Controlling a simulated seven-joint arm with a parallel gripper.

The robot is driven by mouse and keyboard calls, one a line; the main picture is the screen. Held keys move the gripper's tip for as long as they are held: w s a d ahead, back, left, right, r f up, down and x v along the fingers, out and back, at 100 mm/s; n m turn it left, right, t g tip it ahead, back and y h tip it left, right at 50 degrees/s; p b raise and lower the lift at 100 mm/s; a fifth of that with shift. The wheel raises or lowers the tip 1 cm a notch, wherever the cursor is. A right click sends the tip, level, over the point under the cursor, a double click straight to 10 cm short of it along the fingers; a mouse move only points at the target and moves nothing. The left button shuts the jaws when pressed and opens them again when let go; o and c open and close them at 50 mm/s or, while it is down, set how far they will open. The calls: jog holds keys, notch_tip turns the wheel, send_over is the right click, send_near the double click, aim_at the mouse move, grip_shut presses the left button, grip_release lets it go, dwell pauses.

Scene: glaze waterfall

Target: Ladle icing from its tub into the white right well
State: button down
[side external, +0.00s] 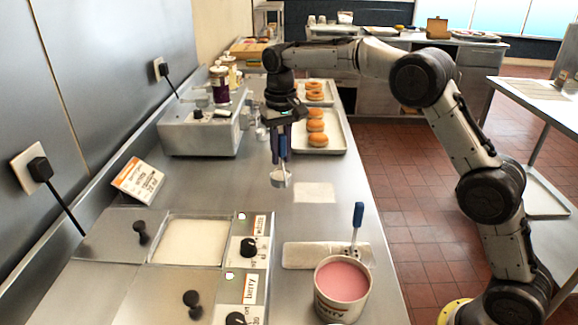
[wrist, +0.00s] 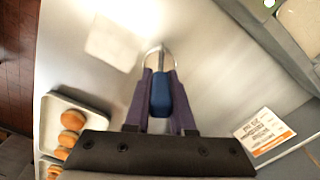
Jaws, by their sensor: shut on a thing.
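My gripper (side external: 281,138) is shut on the blue handle of a ladle (side external: 281,176), held upright above the counter with its metal bowl hanging down. In the wrist view my gripper (wrist: 160,100) has its fingers on both sides of the blue handle (wrist: 161,94); the bowl is mostly hidden. I cannot tell whether the bowl holds icing. The right well (side external: 188,240) beside the white label is uncovered and looks pale inside. A lid with a black knob (side external: 140,232) covers the well on its left. A tub of pink icing (side external: 343,283) stands at the front right.
A second blue handle (side external: 357,214) stands at the pink tub's back rim. A pale square (side external: 315,192) lies on the counter. The berry wells (side external: 190,302) are in front. A card (side external: 138,181), a grey machine (side external: 203,127) and doughnut trays (side external: 334,140) stand further back.

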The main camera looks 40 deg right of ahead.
jog(key=s+a+r, duration=0.2)
jog(key=a, duration=0.7)
jog(key=s+a+r, duration=0.2)
jog(key=a+r, duration=0.1)
jog(key=a, duration=0.6)
jog(key=s+a+r, duration=0.1)
jog(key=a+r, duration=0.2)
jog(key=a, duration=0.7)
jog(key=shift+s+n, duration=0.3)
jog(key=shift+s, duration=0.1)
jog(key=shift+f, duration=0.1)
jog(key=shift+f, duration=1.15)
jog(key=shift+d+f, duration=0.1)
jog(key=s+d+f+t+y, duration=0.2)
jog(key=d+y, duration=0.6)
jog(key=y, duration=0.5)
jog(key=shift+t+y, duration=0.4)
jog(key=shift+t, duration=0.3)
